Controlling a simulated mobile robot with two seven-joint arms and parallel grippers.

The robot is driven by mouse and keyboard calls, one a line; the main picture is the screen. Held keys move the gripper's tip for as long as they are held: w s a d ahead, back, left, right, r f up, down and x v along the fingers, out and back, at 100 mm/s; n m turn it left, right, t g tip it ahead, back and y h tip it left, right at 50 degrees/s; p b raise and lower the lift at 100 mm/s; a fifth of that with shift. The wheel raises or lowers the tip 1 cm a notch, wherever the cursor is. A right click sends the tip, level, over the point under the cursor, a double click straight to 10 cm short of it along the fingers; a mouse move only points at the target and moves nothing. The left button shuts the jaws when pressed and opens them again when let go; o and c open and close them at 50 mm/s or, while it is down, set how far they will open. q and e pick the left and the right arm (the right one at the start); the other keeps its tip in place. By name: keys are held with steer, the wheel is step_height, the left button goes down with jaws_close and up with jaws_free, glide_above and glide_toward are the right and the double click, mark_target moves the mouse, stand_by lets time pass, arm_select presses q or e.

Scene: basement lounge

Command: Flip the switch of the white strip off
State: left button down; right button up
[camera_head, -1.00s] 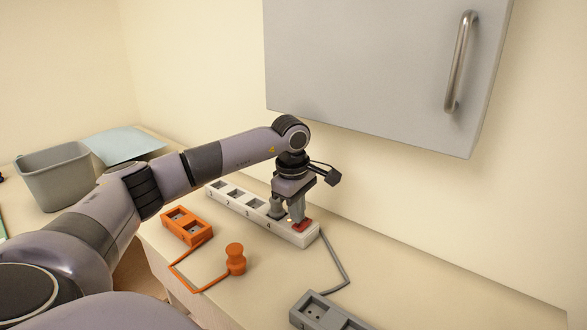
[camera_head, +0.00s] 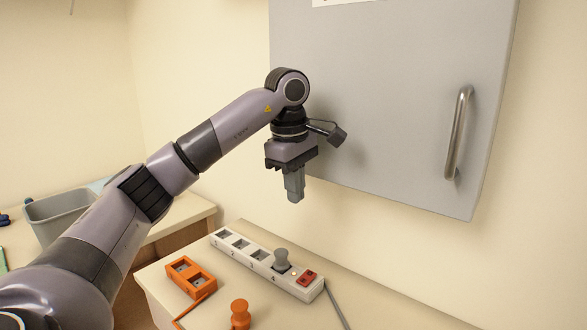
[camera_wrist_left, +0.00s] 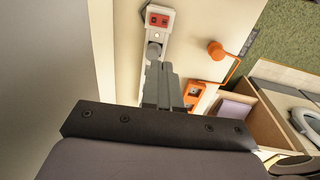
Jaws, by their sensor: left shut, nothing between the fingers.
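The white strip (camera_head: 240,257) lies on the counter below the wall cabinet, with a row of numbered sockets. Its red switch (camera_head: 307,278) sits at the near right end; which way the rocker is tipped is too small to tell. A small pale light dot shows beside the switch. A grey plug (camera_head: 281,262) stands in the socket nearest the switch. My left gripper (camera_head: 295,198) is shut and empty, pointing down well above the strip. In the left wrist view, the shut fingers (camera_wrist_left: 160,72) hang over the strip, and the red switch (camera_wrist_left: 158,19) shows beyond them.
An orange socket block (camera_head: 190,276) and an orange plug (camera_head: 240,313) lie in front of the strip. The grey cabinet (camera_head: 390,100) with a metal handle (camera_head: 459,133) hangs close behind my gripper. A grey bin (camera_head: 62,213) stands at left.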

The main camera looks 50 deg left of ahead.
arm_select(q)
steer(key=shift+s+r+p, duration=0.15)
steer(key=shift+r+p, duration=0.15)
steer(key=shift+r, duration=0.55)
steer(key=shift+s+r+p, duration=0.1)
steer(key=shift+r+p, duration=0.2)
steer(key=shift+r, duration=0.55)
steer(key=shift+w+d+r+b, duration=0.15)
steer(key=shift+w+d+b, duration=0.55)
steer(key=shift+w+b, duration=0.2)
